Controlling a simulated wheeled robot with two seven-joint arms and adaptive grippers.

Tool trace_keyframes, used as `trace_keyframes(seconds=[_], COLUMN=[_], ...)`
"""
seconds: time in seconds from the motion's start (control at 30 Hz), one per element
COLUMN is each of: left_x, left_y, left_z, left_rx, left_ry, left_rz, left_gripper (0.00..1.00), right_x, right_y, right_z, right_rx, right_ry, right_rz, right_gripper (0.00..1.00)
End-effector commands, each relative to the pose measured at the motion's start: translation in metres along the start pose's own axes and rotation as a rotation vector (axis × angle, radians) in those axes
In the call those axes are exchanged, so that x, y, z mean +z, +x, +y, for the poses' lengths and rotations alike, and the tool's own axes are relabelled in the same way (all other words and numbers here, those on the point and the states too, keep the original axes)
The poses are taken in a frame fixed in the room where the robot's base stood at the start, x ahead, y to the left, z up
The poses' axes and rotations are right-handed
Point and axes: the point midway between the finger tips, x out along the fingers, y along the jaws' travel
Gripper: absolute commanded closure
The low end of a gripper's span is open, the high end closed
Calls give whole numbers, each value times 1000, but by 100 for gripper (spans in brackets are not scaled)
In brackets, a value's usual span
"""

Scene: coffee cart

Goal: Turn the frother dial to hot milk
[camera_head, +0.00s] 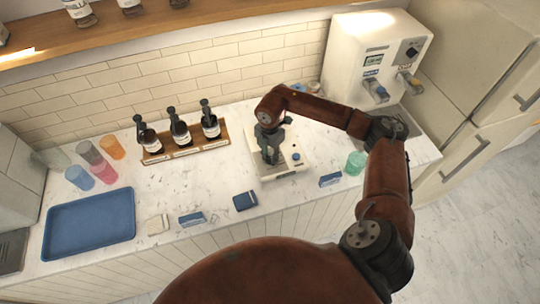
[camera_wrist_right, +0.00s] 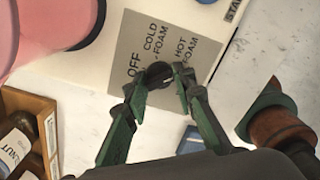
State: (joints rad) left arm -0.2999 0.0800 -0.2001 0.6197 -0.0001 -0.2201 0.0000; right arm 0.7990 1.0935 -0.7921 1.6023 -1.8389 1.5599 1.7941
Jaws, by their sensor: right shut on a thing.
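The white frother (camera_head: 297,158) stands near the middle of the counter, with a blue button on its top. Its dial (camera_wrist_right: 159,74) is a small dark knob on a grey label plate (camera_wrist_right: 128,47) in the right wrist view. The plate reads OFF, COLD FOAM and HOT FOAM around the knob; no hot milk label is visible. My right gripper (camera_wrist_right: 160,80) is shut on the dial, one finger on each side. In the head view my right gripper (camera_head: 269,150) reaches down over the frother and hides the dial. The dial's pointing direction cannot be told. My left gripper is not in view.
A wooden rack (camera_head: 187,152) with syrup bottles stands left of the frother. A green cup (camera_head: 355,163) and a small blue box (camera_head: 330,180) are to its right. A white dispenser (camera_head: 350,60) stands behind at right. A blue tray (camera_head: 90,222) lies at left.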

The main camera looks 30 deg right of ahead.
Motion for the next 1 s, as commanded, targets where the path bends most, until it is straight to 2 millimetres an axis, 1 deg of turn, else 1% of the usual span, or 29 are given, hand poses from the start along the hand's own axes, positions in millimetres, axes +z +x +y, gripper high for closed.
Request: trace_keyframes(seconds=[0.03,0.6,0.8,1.0], left_x=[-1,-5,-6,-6], left_y=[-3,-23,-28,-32], left_z=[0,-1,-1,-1], left_rx=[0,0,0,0], left_ry=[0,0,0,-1], left_rz=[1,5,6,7], left_gripper=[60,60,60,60], right_x=[2,2,2,2], right_y=[-4,-4,-3,-3], right_z=[1,1,1,1], right_rx=[4,4,5,4], right_ry=[45,561,687,765], right_rz=[-3,-3,-3,-2], right_gripper=[100,100,100,100])
